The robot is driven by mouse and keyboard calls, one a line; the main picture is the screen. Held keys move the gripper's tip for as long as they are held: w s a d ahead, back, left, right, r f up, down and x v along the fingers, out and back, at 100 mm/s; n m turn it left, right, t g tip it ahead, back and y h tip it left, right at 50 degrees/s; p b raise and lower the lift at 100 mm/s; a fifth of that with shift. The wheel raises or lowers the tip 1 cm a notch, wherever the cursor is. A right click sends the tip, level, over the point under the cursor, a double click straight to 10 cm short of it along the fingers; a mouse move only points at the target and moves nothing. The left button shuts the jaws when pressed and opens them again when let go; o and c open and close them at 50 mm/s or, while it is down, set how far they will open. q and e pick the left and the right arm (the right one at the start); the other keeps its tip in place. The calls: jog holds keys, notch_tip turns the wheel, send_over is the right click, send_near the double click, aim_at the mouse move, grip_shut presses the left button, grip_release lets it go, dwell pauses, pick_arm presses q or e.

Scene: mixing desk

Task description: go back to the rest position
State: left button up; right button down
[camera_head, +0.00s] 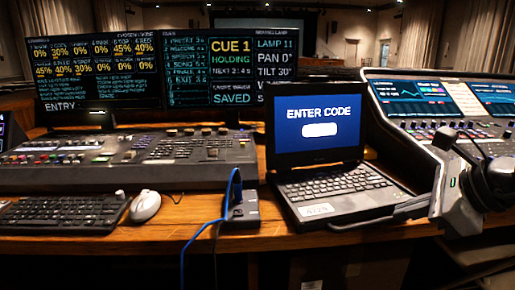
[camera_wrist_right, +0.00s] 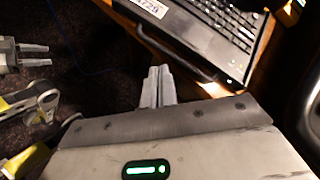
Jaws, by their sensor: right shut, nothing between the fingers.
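My right gripper (camera_wrist_right: 160,72) is shut and empty in the right wrist view, its two pale fingers side by side over the dark floor, left of the laptop's front handle and apart from it. In the head view the pale body of my right gripper (camera_head: 455,200) is at the right, by the laptop's front right corner; its fingertips are hard to make out. My left gripper (camera_wrist_right: 35,55) is at the left edge of the right wrist view, its two fingers apart with nothing between them. It is not in the head view.
A laptop (camera_head: 340,190) showing "ENTER CODE" stands open at the desk's front edge. A small box with a blue cable (camera_head: 242,208), a white mouse (camera_head: 145,206) and a keyboard (camera_head: 65,213) are left of it. Consoles and monitors stand behind. Dark floor lies before the desk.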

jog(key=s+a+r+m+t+y+p, duration=0.1)
jog(key=s+a+r+m+y+p, duration=0.2)
jog(key=a+m+y, duration=0.45)
jog(key=s+a+r+m+t+y+p, duration=0.1)
jog(key=s+a+m+t+y+p, duration=0.2)
jog(key=a+m+y, duration=0.4)
jog(key=d+f+m+t+h+p, duration=0.25)
jog(key=f+m+h, duration=0.4)
jog(key=m, duration=0.55)
jog(key=d+f+m+t+h+p, duration=0.25)
jog(key=f+m+h, duration=0.25)
jog(key=m+h, duration=0.5)
pick_arm(q)
jog(key=s+a+r+y+p, duration=0.1)
jog(key=a+r+p, duration=0.1)
jog(key=r, duration=0.8)
jog(key=shift+s+a+r+n+t, duration=0.3)
jog(key=shift+s+a+r+t, duration=0.1)
jog(key=shift+a, duration=0.45)
pick_arm(e)
jog(key=s+a+f+m+g, duration=0.2)
jog(key=s+f+m+g, duration=0.4)
jog(key=s+f+m, duration=0.4)
jog(key=shift+s+f, duration=0.35)
jog(key=shift+f, duration=0.35)
